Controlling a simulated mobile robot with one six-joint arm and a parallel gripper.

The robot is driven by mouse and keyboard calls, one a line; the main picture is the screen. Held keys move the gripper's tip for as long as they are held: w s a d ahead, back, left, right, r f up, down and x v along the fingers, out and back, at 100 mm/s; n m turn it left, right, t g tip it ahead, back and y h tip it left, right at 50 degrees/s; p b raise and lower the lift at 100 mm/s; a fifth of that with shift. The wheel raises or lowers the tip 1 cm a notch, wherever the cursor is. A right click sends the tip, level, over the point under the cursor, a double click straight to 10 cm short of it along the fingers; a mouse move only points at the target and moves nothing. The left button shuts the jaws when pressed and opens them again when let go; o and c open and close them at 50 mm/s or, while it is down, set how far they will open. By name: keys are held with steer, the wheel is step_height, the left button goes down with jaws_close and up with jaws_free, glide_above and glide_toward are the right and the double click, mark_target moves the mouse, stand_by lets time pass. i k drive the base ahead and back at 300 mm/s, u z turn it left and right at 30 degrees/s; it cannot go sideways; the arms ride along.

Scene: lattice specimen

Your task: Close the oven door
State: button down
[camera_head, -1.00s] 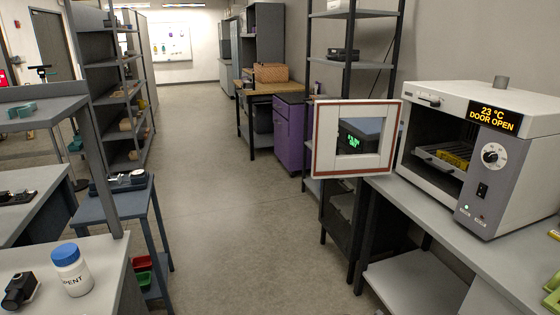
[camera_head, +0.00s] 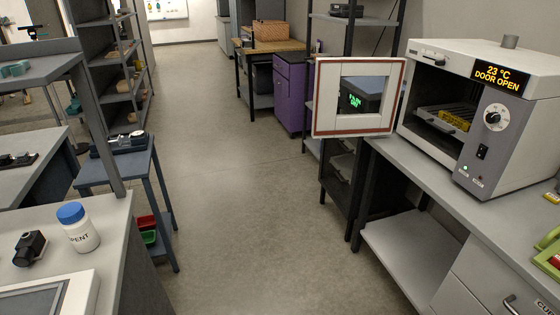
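The oven (camera_head: 487,165) stands on the grey bench at the right, and its display (camera_head: 500,79) reads "23 °C DOOR OPEN". The oven door (camera_head: 332,98) is swung wide open to the left of the oven, a square frame with a brown-red seal and a window. A yellow lattice-like piece (camera_head: 455,121) sits on a rack inside the open chamber. My gripper does not show in this view.
The bench (camera_head: 420,175) with a lower shelf (camera_head: 412,250) runs along the right. A clear floor aisle (camera_head: 225,190) lies in the middle. At the left are a blue-grey stand (camera_head: 120,170) and a table with a blue-capped "SPENT" jar (camera_head: 80,230).

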mark_target(326, 124)
steer(key=u, duration=0.6)
steer(key=i, duration=3.65)
